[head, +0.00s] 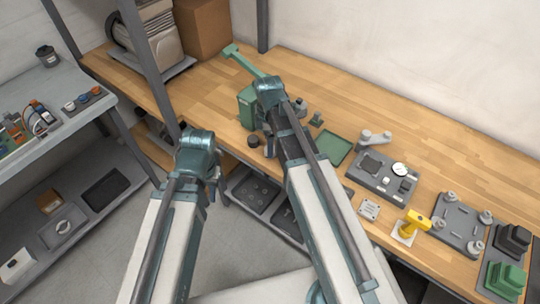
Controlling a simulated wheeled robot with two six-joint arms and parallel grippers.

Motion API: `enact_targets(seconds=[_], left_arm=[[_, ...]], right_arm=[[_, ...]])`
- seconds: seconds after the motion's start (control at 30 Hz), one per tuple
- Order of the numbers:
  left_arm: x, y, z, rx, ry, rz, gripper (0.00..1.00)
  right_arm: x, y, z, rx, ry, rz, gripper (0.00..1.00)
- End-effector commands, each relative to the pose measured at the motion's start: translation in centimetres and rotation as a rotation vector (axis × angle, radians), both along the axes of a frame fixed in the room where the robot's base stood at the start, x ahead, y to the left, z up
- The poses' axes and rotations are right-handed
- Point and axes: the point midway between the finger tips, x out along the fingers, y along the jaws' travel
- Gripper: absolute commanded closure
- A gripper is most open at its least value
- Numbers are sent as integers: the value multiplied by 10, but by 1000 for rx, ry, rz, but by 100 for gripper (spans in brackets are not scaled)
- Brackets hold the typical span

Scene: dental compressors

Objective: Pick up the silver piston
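Several small silver-grey cylindrical pieces are in the head view, and I cannot tell for sure which one is the piston. A grey piece with rounded ends (375,137) lies on the wooden bench (420,140), right of my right arm. Grey cylinders stand on a grey tray (462,222) at the right. My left gripper (213,186) hangs at the bench's front edge, mostly hidden by its own wrist, apart from these pieces. My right gripper (267,143) is over the bench near a green box, largely hidden by its arm. No held object shows.
A green box (246,106), a green tray (331,149), a grey plate with a dial (382,174), a yellow tool (413,223) and a dark green block (506,279) occupy the bench. A shelf post (148,65) rises at left. The bench's back right is clear.

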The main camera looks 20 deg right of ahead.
Motion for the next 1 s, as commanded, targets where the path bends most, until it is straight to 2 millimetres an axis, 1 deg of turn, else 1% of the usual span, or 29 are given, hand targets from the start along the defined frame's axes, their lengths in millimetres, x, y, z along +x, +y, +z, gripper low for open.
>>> enact_targets(seconds=[0.03,0.13,0.43,0.57,0.6,0.67,0.7,0.77,0.8,0.87,0.9,0.93,1.0], left_arm=[[0,0,-14,0,0,0,74],[0,0,-22,0,0,0,74],[0,0,-22,0,0,0,74],[0,0,-22,0,0,0,74],[0,0,-22,0,0,0,74],[0,0,-22,0,0,0,74],[0,0,-22,0,0,0,74],[0,0,-22,0,0,0,74],[0,0,-22,0,0,0,74],[0,0,-22,0,0,0,74],[0,0,-22,0,0,0,74],[0,0,-22,0,0,0,74],[0,0,-22,0,0,0,74]], right_arm=[[0,0,-14,0,0,0,14],[0,0,-22,0,0,0,14],[0,0,-22,0,0,0,14],[0,0,-22,0,0,0,37],[0,0,-22,0,0,0,44],[0,0,-22,0,0,0,55],[0,0,-22,0,0,0,62],[0,0,-22,0,0,0,73],[0,0,-22,0,0,0,80],[0,0,-22,0,0,0,91],[0,0,-22,0,0,0,98],[0,0,-22,0,0,0,100],[0,0,-22,0,0,0,100]])
